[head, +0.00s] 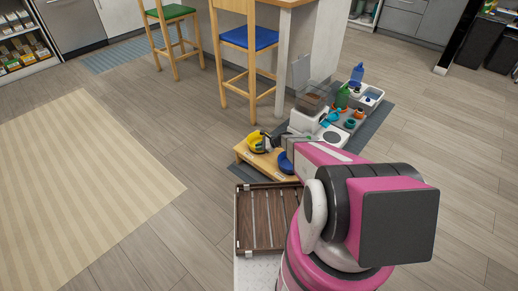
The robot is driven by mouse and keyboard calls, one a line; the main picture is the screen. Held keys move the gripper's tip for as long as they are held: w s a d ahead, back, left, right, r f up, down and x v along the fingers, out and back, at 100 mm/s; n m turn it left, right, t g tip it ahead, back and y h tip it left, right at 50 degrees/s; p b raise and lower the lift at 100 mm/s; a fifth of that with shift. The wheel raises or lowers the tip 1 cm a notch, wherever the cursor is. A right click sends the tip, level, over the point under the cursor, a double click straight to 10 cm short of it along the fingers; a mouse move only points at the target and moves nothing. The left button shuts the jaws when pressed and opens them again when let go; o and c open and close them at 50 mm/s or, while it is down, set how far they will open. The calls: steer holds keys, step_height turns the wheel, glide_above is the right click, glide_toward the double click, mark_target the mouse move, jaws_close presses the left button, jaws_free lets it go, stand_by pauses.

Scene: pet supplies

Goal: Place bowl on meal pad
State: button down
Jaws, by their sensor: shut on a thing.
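A yellow bowl (255,141) shows over the left part of a low wooden stand (248,158) in the head view. It looks tilted. My gripper (265,143) is at its right side and shut on its edge, as far as the small picture shows. A blue bowl (286,163) is at the right end of the stand, just below my wrist. A grey-blue mat (243,173) lies on the floor under the stand and runs back to the right. I cannot tell which surface is the meal pad. My arm hides part of the area to the right.
A brown slatted tray (258,220) is in front of the stand. White containers (306,121), a green bottle (342,97) and a blue bottle (357,73) stand behind. Stools (247,42) and a counter are further back. The floor at left, with a striped rug (85,185), is open.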

steer(key=shift+f, duration=0.25)
steer(key=c, duration=1.1)
jaws_free()
steer(key=shift+c, duration=0.2)
steer(key=v, duration=1.2)
steer(key=s+d+r+n+g+h, duration=0.1)
steer(key=s+r+n+h, duration=0.4)
steer(key=s+r+n, duration=0.3)
steer(key=s+d+r+n+g+h, duration=0.1)
steer(key=s+r+n+h, duration=0.5)
steer(key=s+r, duration=1)
step_height(320, 180, up, 4)
steer(key=n, duration=0.3)
steer(key=shift+d+h, duration=0.2)
steer(key=shift+h, duration=0.1)
steer(key=shift+s+r, duration=0.1)
steer(key=shift+r, duration=0.05)
